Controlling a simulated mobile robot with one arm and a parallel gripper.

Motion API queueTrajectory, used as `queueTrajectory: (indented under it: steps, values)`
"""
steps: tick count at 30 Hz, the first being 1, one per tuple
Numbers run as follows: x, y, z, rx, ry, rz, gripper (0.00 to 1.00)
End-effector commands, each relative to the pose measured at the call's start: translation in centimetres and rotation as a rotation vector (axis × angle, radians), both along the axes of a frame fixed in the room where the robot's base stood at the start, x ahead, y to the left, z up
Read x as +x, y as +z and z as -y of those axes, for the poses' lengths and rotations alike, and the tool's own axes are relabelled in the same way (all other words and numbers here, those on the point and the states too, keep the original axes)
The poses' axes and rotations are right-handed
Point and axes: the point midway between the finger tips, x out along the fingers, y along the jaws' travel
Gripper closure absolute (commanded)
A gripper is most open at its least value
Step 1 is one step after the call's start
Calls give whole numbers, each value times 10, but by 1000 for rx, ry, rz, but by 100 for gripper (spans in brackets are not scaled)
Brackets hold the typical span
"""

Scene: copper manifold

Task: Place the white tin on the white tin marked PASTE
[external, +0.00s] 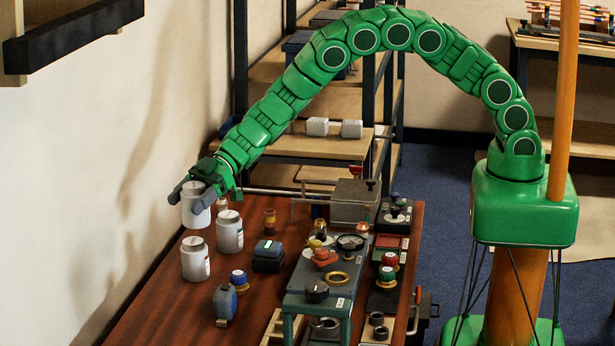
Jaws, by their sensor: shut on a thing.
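My gripper (193,196) is shut on a white tin (195,211) at the left of the table. It holds the tin roughly upright, clear of the table. A second white tin (195,262) stands upright on the table, directly below the held tin in the picture with a small gap between them. A third white tin (229,235) stands just to the right and farther back. Both standing tins have labels partly turned away. The lettering is too small to read, so I cannot tell which is marked PASTE.
The wall is close on the left. Bare tabletop lies at the front left.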

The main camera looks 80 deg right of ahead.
Motion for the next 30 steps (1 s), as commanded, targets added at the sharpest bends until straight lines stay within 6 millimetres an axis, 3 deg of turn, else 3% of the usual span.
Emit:
queueTrajectory:
  steps: [11,19,30]
  values:
    - [10,-12,-4,1,-1,0,68]
    - [11,-40,-4,1,-3,1,68]
    - [11,-44,-4,0,-2,2,68]
